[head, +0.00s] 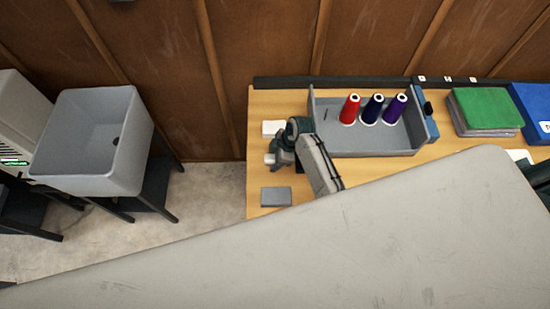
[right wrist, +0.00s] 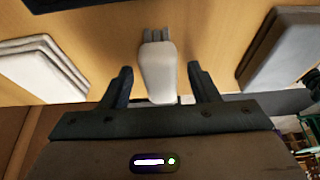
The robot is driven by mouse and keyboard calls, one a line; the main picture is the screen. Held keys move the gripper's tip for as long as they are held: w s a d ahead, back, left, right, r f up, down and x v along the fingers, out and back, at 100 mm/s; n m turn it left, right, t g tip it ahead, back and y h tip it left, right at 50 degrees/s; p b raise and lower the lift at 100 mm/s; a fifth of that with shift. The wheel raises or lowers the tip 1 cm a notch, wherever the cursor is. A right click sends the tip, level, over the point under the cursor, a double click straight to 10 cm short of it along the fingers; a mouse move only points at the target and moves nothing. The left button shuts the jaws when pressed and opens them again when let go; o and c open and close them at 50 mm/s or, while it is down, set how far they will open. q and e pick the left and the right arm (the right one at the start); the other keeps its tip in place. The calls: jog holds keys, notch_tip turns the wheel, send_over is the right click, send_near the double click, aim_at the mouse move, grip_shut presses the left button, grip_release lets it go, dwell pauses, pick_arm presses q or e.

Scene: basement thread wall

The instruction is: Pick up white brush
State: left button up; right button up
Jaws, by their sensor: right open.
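The white brush (right wrist: 158,70) lies on the wooden tabletop in the right wrist view, with its pale handle toward me and its grey bristles pointing away. The handle end is between the spread dark fingers of my right gripper (right wrist: 159,85), with a gap on both sides. In the head view my right gripper (head: 278,152) is low over the left part of the table, and a small white piece at its tip looks like the brush, mostly hidden. My left gripper does not show.
A white stack (right wrist: 42,70) and a grey pad (right wrist: 285,55) flank the brush. A grey tray (head: 372,141) with red, blue and purple thread cones stands behind. Green folded cloth (head: 485,108) lies right. A large pale surface, possibly my arm, hides the front.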

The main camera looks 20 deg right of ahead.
jog(key=c, duration=1.1)
jog(key=shift+o, duration=0.2)
jog(key=shift+r, duration=0.15)
notch_tip(320, 180, up, 9)
jog(key=b, duration=0.3)
jog(key=shift+r, duration=0.4)
jog(key=shift+o, duration=0.9)
jog(key=shift+c, duration=0.5)
